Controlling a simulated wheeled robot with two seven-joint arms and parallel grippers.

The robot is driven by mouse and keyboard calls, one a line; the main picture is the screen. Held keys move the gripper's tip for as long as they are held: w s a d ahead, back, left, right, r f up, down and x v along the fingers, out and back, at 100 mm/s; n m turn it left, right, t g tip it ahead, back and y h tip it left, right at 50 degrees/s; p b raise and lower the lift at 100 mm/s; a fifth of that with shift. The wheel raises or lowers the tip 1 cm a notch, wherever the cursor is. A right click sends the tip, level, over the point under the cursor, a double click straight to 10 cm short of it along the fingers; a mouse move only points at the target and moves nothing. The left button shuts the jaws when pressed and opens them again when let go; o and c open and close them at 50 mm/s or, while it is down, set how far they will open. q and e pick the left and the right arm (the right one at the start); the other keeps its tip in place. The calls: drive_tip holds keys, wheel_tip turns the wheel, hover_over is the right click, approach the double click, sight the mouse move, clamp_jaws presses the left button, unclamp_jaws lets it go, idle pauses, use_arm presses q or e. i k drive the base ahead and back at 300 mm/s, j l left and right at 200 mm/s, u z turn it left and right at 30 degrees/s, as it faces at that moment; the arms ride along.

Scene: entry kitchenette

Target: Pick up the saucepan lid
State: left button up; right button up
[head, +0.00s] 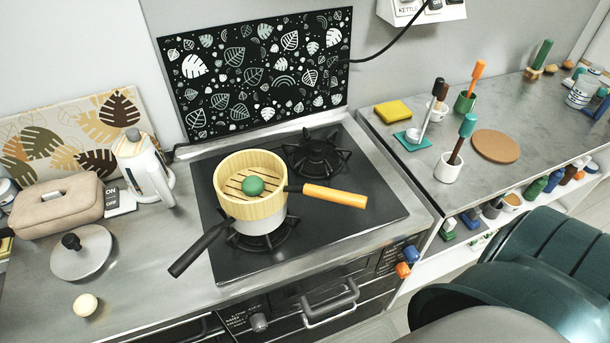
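The saucepan lid (92,262) is a round, flat grey disc with a black knob (71,241) on top. It lies knob up on the left counter, in front of the beige case and apart from the stove. A pale saucepan (262,226) with a black handle sits on the front burner. A yellow ribbed pan (236,203) with an orange handle is stacked on it, and a green ball lies inside. Neither of my grippers is in view.
A beige case (56,204) and a white kettle (144,170) stand behind the lid. A small cream round object (85,305) lies in front of it. The black handle (198,250) reaches toward the left counter. Counter between lid and stove is clear.

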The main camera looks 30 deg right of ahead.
sight(83, 250)
drive_tip(key=z, duration=0.7)
drive_tip(key=u, duration=1.3)
